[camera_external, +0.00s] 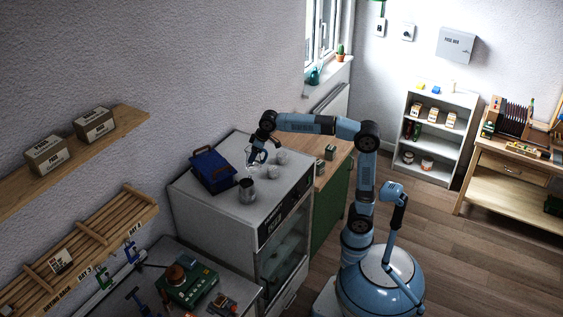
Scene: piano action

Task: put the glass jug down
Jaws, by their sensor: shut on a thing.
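My gripper (259,157) is over the white top of the cabinet (219,213), pointing down. It is shut on the glass jug (253,165), which is small, clear and hard to make out here. I cannot tell whether the jug touches the cabinet top or hangs just above it.
A grey metal jug (247,191) stands nearer the front of the cabinet top. A blue crate (212,170) is to the left, and pale cups (272,171) stand to the right. Bare top shows along the front left. A green cabinet (330,205) adjoins on the right.

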